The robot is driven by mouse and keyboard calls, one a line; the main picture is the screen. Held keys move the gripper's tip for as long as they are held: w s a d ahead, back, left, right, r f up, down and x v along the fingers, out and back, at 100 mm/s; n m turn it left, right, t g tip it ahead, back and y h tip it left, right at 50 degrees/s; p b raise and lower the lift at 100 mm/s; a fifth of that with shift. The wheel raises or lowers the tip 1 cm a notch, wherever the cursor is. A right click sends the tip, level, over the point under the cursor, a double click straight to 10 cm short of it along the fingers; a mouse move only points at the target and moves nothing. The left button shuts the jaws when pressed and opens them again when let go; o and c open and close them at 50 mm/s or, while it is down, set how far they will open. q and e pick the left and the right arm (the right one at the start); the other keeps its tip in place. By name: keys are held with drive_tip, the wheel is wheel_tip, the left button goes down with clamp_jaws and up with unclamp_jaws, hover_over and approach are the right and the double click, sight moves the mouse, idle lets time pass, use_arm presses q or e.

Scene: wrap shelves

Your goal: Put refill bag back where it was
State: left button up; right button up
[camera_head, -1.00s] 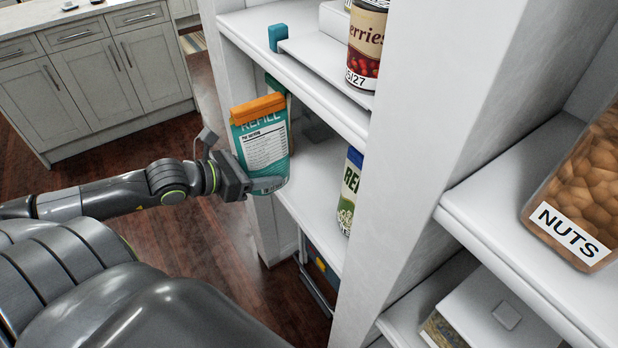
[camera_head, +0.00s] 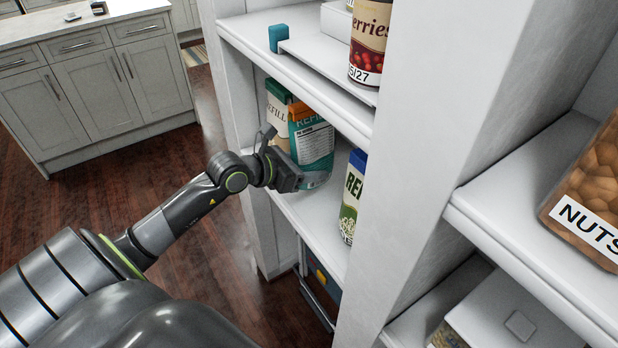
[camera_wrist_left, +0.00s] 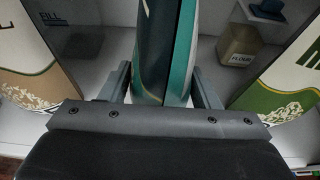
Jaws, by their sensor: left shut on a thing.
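The refill bag (camera_head: 313,146) is teal with an orange top and a white label. It is at the shelf compartment (camera_head: 303,208), between a beige and green refill package (camera_head: 278,112) on its left and a second green and white package (camera_head: 352,195) on its right. My left gripper (camera_head: 296,172) is shut on the bag's lower part. In the left wrist view the bag (camera_wrist_left: 168,50) stands between the two fingers (camera_wrist_left: 162,88), with a package on each side. Whether the bag's base touches the shelf is hidden. My right gripper is not in view.
The shelf above holds a berries can (camera_head: 369,42) and a small teal block (camera_head: 278,38).

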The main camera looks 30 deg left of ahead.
use_arm(q)
wheel_tip(320, 180, down, 4)
drive_tip(key=shift+r, duration=0.25)
drive_tip(key=shift+w+d+f, duration=0.1)
drive_tip(key=shift+w, duration=0.05)
drive_tip(key=shift+f, duration=0.1)
drive_tip(key=o, duration=0.9)
drive_tip(key=shift+f, duration=0.2)
drive_tip(key=o, duration=0.4)
drive_tip(key=shift+r, duration=0.1)
